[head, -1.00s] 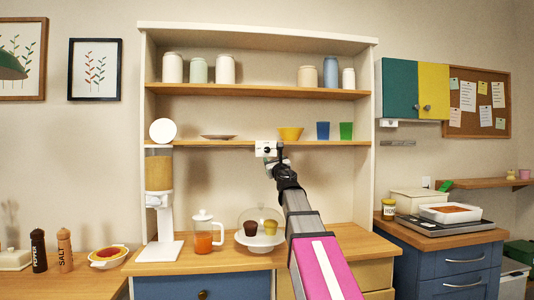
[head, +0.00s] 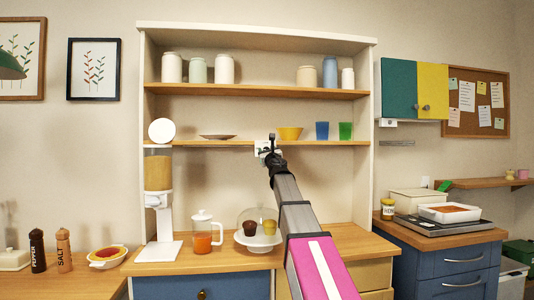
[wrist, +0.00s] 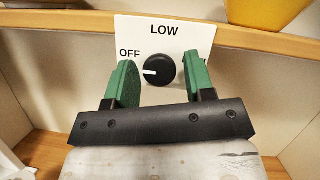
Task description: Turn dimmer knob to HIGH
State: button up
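The dimmer knob (wrist: 162,68) is round and black on a white plate (wrist: 185,28), with its white pointer mark facing left, toward the OFF side. LOW is printed above the knob and OFF at its upper left; no HIGH label shows, and my right finger covers the plate's right side. My gripper (wrist: 162,80) is open, its green fingers apart, one on each side of the knob in the wrist view. Contact with the knob cannot be told. In the head view, my gripper (head: 270,147) covers most of the plate below the middle shelf.
Below, a glass dome (head: 256,220) over muffins and a jug (head: 205,235) of orange drink stand on the counter. The space around my gripper is open.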

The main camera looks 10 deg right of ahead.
jog(key=c, duration=0.6)
